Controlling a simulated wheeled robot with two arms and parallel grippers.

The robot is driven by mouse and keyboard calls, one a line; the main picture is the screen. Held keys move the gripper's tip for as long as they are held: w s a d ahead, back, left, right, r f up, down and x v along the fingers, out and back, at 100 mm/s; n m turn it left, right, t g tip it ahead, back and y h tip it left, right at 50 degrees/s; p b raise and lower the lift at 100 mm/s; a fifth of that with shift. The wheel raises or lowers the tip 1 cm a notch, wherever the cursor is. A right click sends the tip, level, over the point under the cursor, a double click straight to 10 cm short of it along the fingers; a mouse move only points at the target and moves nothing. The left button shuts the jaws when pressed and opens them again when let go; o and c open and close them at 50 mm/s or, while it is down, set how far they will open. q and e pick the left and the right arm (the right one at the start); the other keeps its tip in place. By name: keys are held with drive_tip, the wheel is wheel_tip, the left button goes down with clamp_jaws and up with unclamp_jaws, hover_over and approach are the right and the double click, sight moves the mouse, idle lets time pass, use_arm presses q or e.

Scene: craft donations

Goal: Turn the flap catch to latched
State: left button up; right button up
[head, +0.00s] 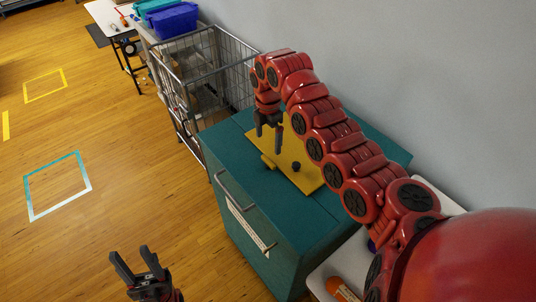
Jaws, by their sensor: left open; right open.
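A yellow flap (312,181) lies flat on the top of a teal cabinet (223,155). A small dark knob (296,167) stands on the flap, and a short yellow block (267,161) sits at its near left edge. I cannot tell which of these is the catch or how it is set. My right gripper (268,144) is open and points down just above the flap near the yellow block, apparently holding nothing. My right arm hides part of the flap's far side. My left gripper (130,254) is open and empty, over the floor at lower left, away from the cabinet.
The cabinet has a front handle (231,190) and a label (245,226). A wire cage cart (217,50) stands beyond it, with blue bins (173,20) farther back. A grey wall runs behind. A white surface with an orange bottle (342,290) is at lower right. The left floor is clear.

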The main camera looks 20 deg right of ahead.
sight(268, 160)
wheel_tip(268, 160, down, 8)
drive_tip(key=p, duration=0.2)
drive_tip(key=shift+s+r+p, duration=0.1)
drive_tip(key=shift+s+p, duration=0.05)
drive_tip(key=shift+p, duration=0.15)
drive_tip(key=shift+f, duration=0.6)
drive_tip(key=c, duration=1.1)
drive_tip(key=shift+c, duration=0.2)
